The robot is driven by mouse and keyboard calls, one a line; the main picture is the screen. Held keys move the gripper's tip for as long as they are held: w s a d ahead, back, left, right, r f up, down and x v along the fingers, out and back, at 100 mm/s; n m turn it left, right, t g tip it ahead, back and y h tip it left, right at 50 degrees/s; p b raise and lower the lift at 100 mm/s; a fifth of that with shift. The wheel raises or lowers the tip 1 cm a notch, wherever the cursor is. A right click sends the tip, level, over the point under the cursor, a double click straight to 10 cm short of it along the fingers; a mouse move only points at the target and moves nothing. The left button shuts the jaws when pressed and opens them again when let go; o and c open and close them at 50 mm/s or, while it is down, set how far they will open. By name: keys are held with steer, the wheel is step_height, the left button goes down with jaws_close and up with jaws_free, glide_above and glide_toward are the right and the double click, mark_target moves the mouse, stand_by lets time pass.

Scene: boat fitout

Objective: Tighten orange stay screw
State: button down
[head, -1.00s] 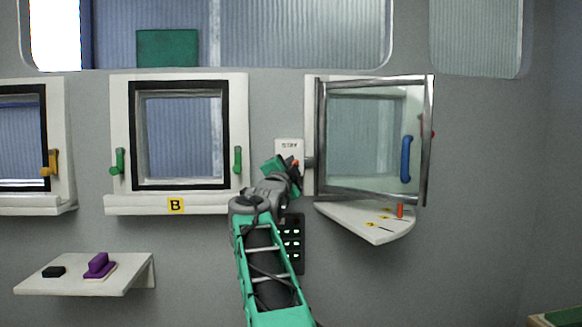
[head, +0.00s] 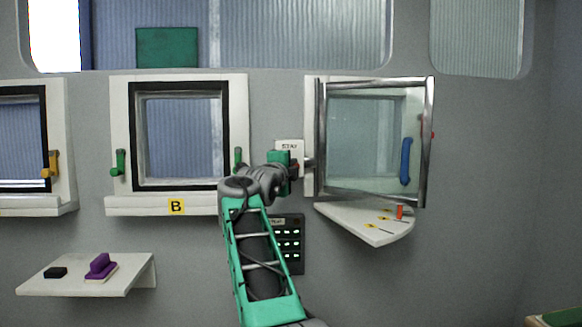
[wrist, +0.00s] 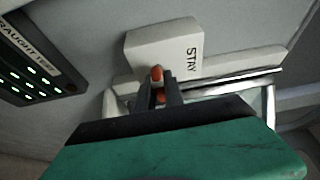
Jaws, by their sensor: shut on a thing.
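The orange stay screw (wrist: 157,73) shows in the wrist view on the white block marked STAY (wrist: 150,48). The dark fingers of my gripper (wrist: 165,88) are shut on the screw, and orange shows between and just past them. In the head view my gripper (head: 297,170) is just below the STAY block (head: 289,145), left of the open window's frame. The screw is hidden there by the gripper. The glazed window (head: 365,130) stands swung out from its white frame, with a blue handle (head: 406,160) on its right side.
A white quarter-round shelf (head: 365,227) with yellow marks and an orange peg (head: 400,211) sits below the open window. A dark panel with green lights (head: 292,245) is below my gripper. Closed window B (head: 180,140) is to the left. A shelf (head: 90,285) holds a purple object and a black one.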

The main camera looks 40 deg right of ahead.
steer(key=shift+r, duration=0.1)
steer(key=c, duration=1.4)
jaws_free()
steer(key=shift+c, duration=0.2)
steer(key=v, duration=0.7)
steer(key=shift+s+a+b, duration=0.25)
steer(key=shift+b, duration=0.2)
